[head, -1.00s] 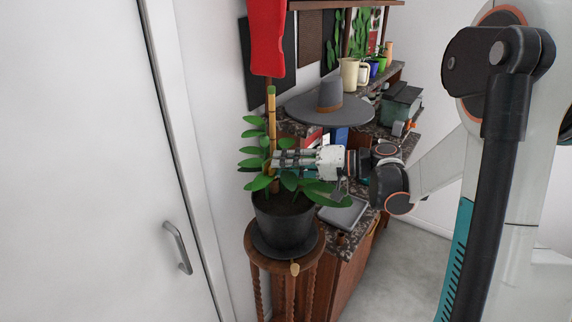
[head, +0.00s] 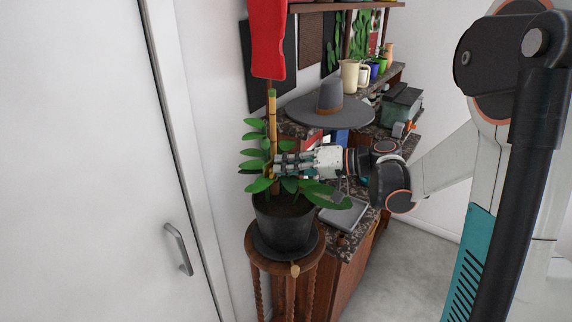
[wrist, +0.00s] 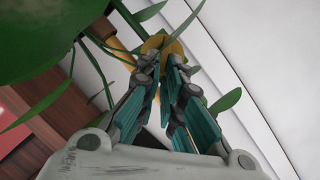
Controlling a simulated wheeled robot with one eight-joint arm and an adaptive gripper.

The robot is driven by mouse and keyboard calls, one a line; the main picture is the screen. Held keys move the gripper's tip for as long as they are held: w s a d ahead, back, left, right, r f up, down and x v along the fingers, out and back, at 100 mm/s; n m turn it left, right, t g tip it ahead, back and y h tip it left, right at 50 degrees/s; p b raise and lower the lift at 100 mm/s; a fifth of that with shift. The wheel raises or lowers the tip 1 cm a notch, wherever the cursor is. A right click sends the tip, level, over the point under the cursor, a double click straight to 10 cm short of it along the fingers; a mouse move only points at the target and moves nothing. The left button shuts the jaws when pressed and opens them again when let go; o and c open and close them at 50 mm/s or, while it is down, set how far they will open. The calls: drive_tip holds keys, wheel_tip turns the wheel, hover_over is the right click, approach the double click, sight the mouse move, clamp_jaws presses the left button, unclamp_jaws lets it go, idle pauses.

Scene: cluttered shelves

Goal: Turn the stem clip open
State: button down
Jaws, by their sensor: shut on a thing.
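A potted plant with a dark grey pot (head: 285,232) stands on a small wooden stand. A bamboo stake (head: 272,120) rises from its soil; its yellow-tan shaft also shows in the wrist view (wrist: 107,32). My gripper (head: 277,167) reaches in from the right among the leaves, beside the stake. In the wrist view my gripper (wrist: 163,62) has its fingertips close together on a yellow piece, which looks like the stem clip (wrist: 155,43). A leaf crosses in front of the clip, and the fingertips hide part of it. I cannot tell how far it is turned.
The wooden plant stand (head: 258,262) is close to the white door (head: 90,160). A grey wide-brimmed hat (head: 330,105) and a cream jug (head: 349,74) are on the counter behind. A red object (head: 267,40) hangs above the stake. Leaves surround the gripper.

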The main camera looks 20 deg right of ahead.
drive_tip(key=n, duration=0.1)
drive_tip(key=n+h, duration=0.1)
drive_tip(key=n+h+p, duration=0.1)
drive_tip(key=shift+s+a+r+t, duration=0.3)
drive_tip(key=shift+a+r, duration=0.05)
drive_tip(key=shift+a, duration=0.05)
drive_tip(key=shift+s+a+r+n+t+h, duration=0.1)
drive_tip(key=shift+n+t+h, duration=0.15)
drive_tip(key=shift+n, duration=0.35)
drive_tip(key=shift+s+a+n+t+h, duration=0.15)
drive_tip(key=shift+n+h, duration=0.2)
drive_tip(key=shift+n, duration=0.25)
drive_tip(key=shift+s+a+r+n+t+h, duration=0.1)
drive_tip(key=shift+n+t+h, duration=0.15)
drive_tip(key=shift+n, duration=0.35)
drive_tip(key=shift+h, duration=0.25)
drive_tip(key=c, duration=1.7)
unclamp_jaws()
drive_tip(key=shift+w, duration=0.1)
